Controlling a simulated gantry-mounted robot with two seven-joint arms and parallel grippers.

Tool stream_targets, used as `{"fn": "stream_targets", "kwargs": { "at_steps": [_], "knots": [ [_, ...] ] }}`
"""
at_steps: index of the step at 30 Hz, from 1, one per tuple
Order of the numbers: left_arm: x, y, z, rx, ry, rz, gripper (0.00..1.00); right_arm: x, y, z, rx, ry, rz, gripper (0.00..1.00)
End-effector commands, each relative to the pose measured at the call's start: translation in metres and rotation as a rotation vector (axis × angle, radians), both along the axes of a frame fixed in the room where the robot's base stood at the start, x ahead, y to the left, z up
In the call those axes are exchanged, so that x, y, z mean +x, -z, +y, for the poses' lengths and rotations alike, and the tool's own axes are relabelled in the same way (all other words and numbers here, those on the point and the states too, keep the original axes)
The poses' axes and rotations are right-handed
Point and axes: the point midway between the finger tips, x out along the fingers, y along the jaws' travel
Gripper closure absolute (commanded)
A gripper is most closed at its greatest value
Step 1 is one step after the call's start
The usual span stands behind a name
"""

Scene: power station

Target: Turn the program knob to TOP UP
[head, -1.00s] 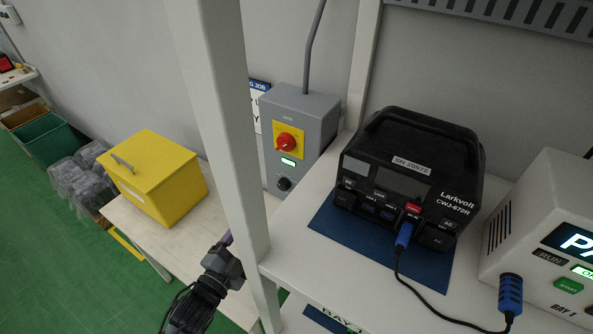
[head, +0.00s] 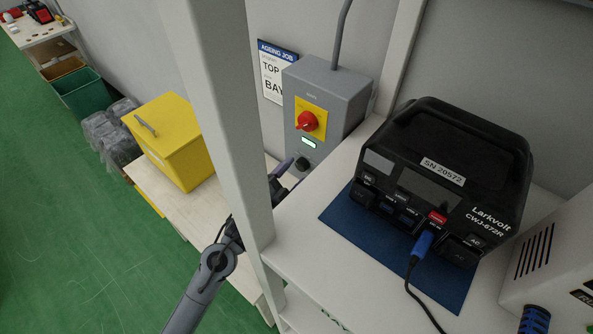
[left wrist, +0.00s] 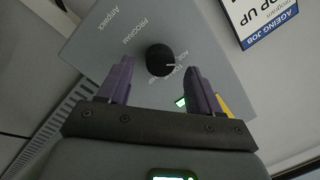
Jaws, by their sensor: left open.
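The program knob (head: 302,164) is a small black knob low on the front of a grey wall box (head: 343,88). In the left wrist view the knob (left wrist: 160,59) sits below the printed word PROGRAM, and a short pale pointer mark on it faces a partly hidden label starting "AGE". My left gripper (left wrist: 158,75) is open, its two purple fingers apart with the knob between and just beyond their tips. No contact shows. In the head view the left gripper (head: 284,168) is at the knob's lower left, partly behind the shelf post. My right gripper is not in view.
A red switch (head: 308,121) on a yellow plate and a lit display (head: 309,142) sit above the knob. A white shelf post (head: 222,110) stands before my left arm. A black Larkvolt unit (head: 445,165) is on the shelf; a yellow box (head: 170,140) stands left.

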Motion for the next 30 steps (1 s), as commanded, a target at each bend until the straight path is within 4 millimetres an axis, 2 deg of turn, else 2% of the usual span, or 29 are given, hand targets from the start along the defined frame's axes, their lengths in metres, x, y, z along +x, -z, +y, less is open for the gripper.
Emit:
{"fn": "stream_targets", "kwargs": {
  "at_steps": [6, 16, 27, 30],
  "knots": [
    [0.0126, -0.0003, -0.009, 0.0, 0.001, -0.001, 0.36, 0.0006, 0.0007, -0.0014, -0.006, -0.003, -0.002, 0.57],
    [0.0141, -0.0002, -0.0099, 0.001, 0.0, -0.001, 0.36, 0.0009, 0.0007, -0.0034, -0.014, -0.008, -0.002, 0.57],
    [0.014, -0.0001, -0.0097, 0.0, 0.0, 0.0, 0.92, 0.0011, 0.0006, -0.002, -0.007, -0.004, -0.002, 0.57],
    [0.014, 0.0, -0.0096, 0.002, 0.0, -0.001, 0.92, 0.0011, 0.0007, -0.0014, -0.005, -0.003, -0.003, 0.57]
  ]
}}
